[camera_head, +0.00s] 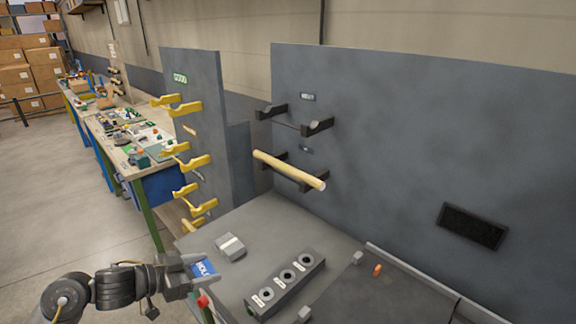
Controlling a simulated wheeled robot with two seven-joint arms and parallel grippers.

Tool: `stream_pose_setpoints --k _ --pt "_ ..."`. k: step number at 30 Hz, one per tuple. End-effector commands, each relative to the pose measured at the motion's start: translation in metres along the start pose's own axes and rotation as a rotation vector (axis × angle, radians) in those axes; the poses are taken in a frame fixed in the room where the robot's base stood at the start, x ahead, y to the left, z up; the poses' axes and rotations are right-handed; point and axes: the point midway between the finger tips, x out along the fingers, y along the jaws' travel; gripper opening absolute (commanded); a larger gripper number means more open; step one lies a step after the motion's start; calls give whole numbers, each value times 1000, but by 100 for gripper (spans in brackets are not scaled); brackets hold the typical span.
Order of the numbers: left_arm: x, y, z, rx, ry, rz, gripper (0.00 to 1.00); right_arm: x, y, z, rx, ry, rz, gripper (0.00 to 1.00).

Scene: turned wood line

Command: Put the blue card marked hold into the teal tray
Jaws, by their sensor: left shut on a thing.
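The blue card (204,268) shows white letters reading HOLD. My left gripper (192,272) comes in from the lower left and is shut on the card, at the left edge of the grey bench. The gripper covers part of the card. I cannot make out a teal tray on the near bench. My right gripper is not in view.
On the grey bench (268,226) stand a grey block with a pale stripe (231,246) and a block with three round holes (286,282). A small orange piece (377,270) lies to the right. A wooden rod (288,169) rests on dark brackets. Yellow brackets (187,163) line a left panel.

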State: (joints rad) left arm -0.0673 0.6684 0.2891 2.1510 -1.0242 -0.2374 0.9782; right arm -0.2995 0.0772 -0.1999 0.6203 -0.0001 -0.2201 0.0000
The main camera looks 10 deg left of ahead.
Motion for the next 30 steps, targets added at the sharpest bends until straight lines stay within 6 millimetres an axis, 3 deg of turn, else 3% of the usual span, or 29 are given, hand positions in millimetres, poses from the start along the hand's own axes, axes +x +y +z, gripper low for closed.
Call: stream_pose_setpoints --k 3,6,10,18,25,30 --pt "13 45 -7 54 6 112 41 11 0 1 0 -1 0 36" --pt "20 76 -13 91 5 198 41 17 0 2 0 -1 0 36" --pt "25 101 -21 121 3 273 41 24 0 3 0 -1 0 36" --pt "28 102 -33 123 0 289 41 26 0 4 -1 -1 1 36" --pt "24 100 -25 110 -2 274 41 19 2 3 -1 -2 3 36" --pt "14 65 -14 66 -3 168 41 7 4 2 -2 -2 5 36"
